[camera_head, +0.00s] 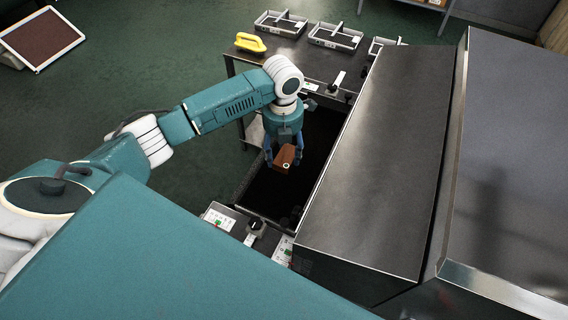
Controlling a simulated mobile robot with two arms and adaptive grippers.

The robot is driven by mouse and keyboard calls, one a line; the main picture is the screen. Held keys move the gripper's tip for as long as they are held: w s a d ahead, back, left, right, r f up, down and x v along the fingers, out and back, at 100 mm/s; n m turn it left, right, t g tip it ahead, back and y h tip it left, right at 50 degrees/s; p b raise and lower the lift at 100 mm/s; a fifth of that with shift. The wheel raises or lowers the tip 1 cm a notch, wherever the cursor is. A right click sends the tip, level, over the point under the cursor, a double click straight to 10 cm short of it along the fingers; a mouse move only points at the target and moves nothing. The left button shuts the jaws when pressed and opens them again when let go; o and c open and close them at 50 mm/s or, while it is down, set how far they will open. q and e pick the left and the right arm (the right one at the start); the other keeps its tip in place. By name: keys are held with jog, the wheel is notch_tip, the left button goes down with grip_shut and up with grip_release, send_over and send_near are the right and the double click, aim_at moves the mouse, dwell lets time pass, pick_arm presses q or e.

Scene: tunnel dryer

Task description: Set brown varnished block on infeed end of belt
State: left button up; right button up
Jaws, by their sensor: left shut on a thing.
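My left gripper (283,156) is shut on the brown varnished block (282,163), which is reddish brown with a small pale round mark on it. The gripper points down and holds the block over the dark belt (277,192), left of the metal dryer housing. I cannot tell whether the block touches the belt or hangs just above it. My right gripper is not in view.
The sloped metal hood (385,170) rises close on the right. Control panels (220,219) sit at the near edge.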

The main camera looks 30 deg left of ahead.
pick_arm(q)
notch_tip(320, 180, down, 7)
jog(key=shift+r+p, duration=0.2)
jog(key=shift+p, duration=0.25)
jog(key=shift+f, duration=0.35)
jog(key=shift+f, duration=0.15)
jog(key=o, duration=1.2)
